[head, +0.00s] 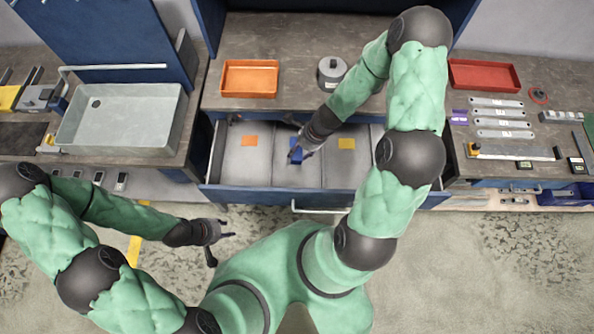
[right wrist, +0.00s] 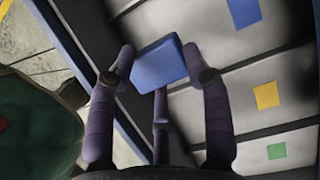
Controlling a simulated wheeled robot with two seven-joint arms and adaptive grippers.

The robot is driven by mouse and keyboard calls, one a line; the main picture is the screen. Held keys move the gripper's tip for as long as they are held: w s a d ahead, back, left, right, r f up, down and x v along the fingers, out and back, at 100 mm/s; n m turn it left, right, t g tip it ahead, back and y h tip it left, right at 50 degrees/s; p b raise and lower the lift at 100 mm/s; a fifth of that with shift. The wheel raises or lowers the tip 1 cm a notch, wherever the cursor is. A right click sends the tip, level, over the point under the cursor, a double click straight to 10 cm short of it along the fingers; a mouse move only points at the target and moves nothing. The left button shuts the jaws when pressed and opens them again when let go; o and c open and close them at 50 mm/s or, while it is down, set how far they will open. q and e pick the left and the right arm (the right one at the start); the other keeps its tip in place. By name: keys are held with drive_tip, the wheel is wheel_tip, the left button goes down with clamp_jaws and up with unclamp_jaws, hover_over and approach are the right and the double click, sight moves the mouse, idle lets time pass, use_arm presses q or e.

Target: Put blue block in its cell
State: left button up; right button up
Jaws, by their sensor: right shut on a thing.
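The blue block (right wrist: 160,65) is gripped by the fingertips of my right gripper (right wrist: 158,72), tilted in the right wrist view. In the head view my right gripper (head: 298,154) is over the open drawer (head: 233,197). The block is held above the drawer, near its front wall. A blue square label (right wrist: 243,12) marks one cell floor, beyond the block in the wrist view. In the head view the arm and gripper cover part of the blue-marked cell. My left gripper (head: 224,231) is open and empty, over the floor in front of the drawer.
Other drawer cells carry an orange label (head: 249,141), a yellow label (head: 346,143) and a green label (right wrist: 277,150). An orange tray (head: 250,93) and a grey cylinder (head: 331,71) stand on the counter behind. A grey basin (head: 155,110) is at left.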

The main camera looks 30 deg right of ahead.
sight(299, 154)
drive_tip(key=shift+s+a+f, duration=0.1)
drive_tip(key=shift+s+f, duration=0.05)
drive_tip(key=shift+f, duration=0.2)
drive_tip(key=f+b, duration=0.2)
drive_tip(key=b, duration=0.1)
drive_tip(key=shift+w+f, duration=0.2)
drive_tip(key=shift+f, duration=0.15)
wheel_tip(299, 154, down, 2)
drive_tip(key=shift+f+b, duration=0.1)
drive_tip(key=shift+b, duration=1)
drive_tip(key=shift+w+a+r+b, duration=0.25)
drive_tip(key=shift+w+a+b, duration=0.1)
drive_tip(key=shift+b, duration=0.65)
drive_tip(key=shift+a+b, duration=0.1)
drive_tip(key=shift+b, duration=0.65)
drive_tip(key=shift+s+h+b, duration=0.1)
drive_tip(key=shift+h+b, duration=0.2)
drive_tip(key=shift+b, duration=0.3)
drive_tip(key=shift+s+d+f+g+b, duration=0.2)
drive_tip(key=shift+d+g+b, duration=0.15)
drive_tip(key=shift+b, duration=0.55)
wheel_tip(299, 154, down, 10)
drive_tip(key=shift+d+r+b, duration=0.1)
drive_tip(key=shift+d+b, duration=0.05)
drive_tip(key=shift+b, duration=0.65)
